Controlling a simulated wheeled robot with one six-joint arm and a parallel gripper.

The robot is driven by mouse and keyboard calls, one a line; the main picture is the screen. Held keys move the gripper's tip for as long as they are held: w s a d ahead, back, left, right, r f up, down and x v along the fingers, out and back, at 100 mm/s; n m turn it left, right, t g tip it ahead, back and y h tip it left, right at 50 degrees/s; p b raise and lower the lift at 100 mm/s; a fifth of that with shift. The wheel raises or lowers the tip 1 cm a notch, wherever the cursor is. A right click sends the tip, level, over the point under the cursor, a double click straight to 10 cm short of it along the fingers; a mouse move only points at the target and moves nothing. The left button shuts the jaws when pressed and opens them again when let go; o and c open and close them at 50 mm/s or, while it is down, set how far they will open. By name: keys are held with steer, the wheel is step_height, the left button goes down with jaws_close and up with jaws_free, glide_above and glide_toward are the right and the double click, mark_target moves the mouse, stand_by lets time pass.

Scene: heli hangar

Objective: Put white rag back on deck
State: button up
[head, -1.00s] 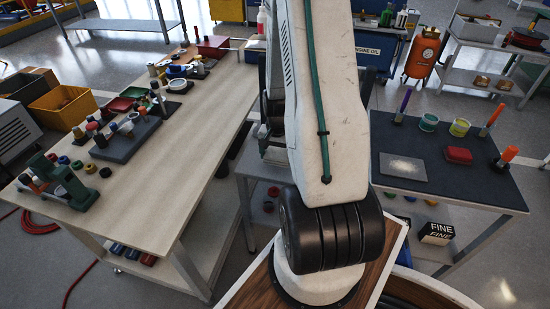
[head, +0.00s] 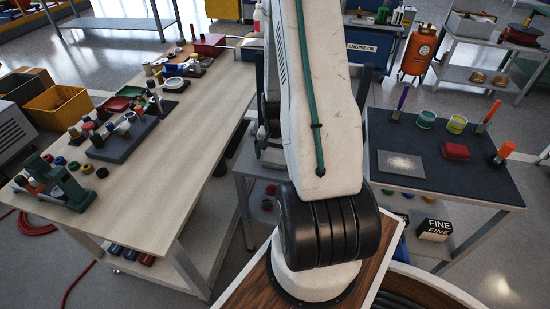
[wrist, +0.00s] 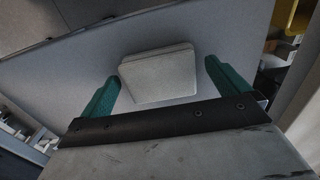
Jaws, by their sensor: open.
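The white rag looks like a pale, folded square pad (wrist: 158,76) in the wrist view. It lies flat on a plain grey surface (wrist: 75,75). My gripper (wrist: 162,74) is open, with one green finger on each side of the pad and a visible gap to both. I cannot tell how high the fingertips are above the surface. In the head view my arm hides the gripper's fingertips and the pad. I cannot tell for certain which surface is the deck. A dark-topped table (head: 465,183) stands at the right, with a pale grey flat square (head: 400,164) on it.
The dark table also holds a red block (head: 455,151), a teal-banded cup (head: 426,119) and orange-topped markers. A long pale workbench (head: 180,155) at the left carries several tools and parts. A yellow bin (wrist: 290,17) shows at the wrist view's upper right.

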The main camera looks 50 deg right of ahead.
mark_target(275, 158)
steer(key=w+a+r+n, duration=0.1)
steer(key=a+r, duration=0.2)
steer(key=r, duration=0.6)
steer(key=w+a+r+n, duration=0.15)
steer(key=a+r, duration=0.25)
steer(key=r, duration=0.6)
steer(key=s+a+r+n, duration=0.2)
steer(key=a+r+n, duration=0.3)
steer(key=a+r, duration=0.5)
steer(key=s+a+r+n+t, duration=0.1)
steer(key=s+a+r+n, duration=0.5)
steer(key=s+a, duration=0.6)
steer(key=shift+s+a+r, duration=0.4)
steer(key=shift+s+r, duration=0.05)
steer(key=shift+r, duration=0.25)
